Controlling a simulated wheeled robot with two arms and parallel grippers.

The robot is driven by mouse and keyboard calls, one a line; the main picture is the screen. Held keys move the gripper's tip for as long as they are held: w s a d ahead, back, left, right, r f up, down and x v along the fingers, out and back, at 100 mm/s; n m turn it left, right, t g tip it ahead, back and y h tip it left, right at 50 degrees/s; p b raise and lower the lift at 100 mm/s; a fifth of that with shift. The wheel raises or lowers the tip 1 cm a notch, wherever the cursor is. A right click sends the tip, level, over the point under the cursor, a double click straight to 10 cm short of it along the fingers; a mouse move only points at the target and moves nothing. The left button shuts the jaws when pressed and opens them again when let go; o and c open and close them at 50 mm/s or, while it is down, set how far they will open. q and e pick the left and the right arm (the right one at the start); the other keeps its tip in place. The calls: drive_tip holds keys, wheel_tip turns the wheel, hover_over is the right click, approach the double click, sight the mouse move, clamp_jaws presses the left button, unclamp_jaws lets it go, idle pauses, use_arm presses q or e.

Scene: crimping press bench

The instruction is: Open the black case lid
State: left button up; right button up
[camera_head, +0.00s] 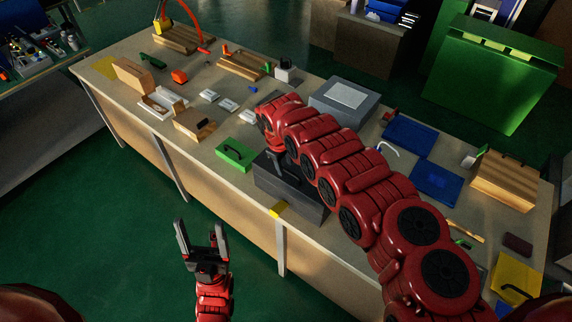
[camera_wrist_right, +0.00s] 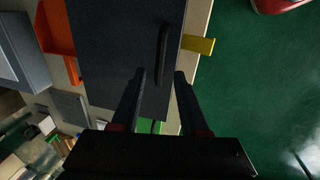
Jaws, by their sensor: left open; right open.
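The black case (camera_head: 292,196) sits at the bench's front edge, and its lid looks shut. My red right arm covers part of it in the head view. In the right wrist view the case's dark lid (camera_wrist_right: 115,45) fills the upper middle, with a black handle (camera_wrist_right: 163,50) along its right side. My right gripper (camera_wrist_right: 160,73) is open over the case, and the handle's lower end shows between its fingertips. I cannot tell whether the fingers touch it. My left gripper (camera_head: 201,226) is open and empty, in front of the bench over the green floor.
A yellow tab (camera_head: 279,209) is at the case's front; it also shows in the wrist view (camera_wrist_right: 199,45). A green box (camera_head: 235,156) is left of the case. A grey box (camera_head: 342,98) stands behind, with blue trays (camera_head: 410,136) to the right. The floor in front is clear.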

drive_tip(key=shift+w+d+f, duration=0.1)
drive_tip(key=shift+d+f, duration=0.1)
drive_tip(key=shift+f, duration=0.45)
clamp_jaws()
idle(1.1)
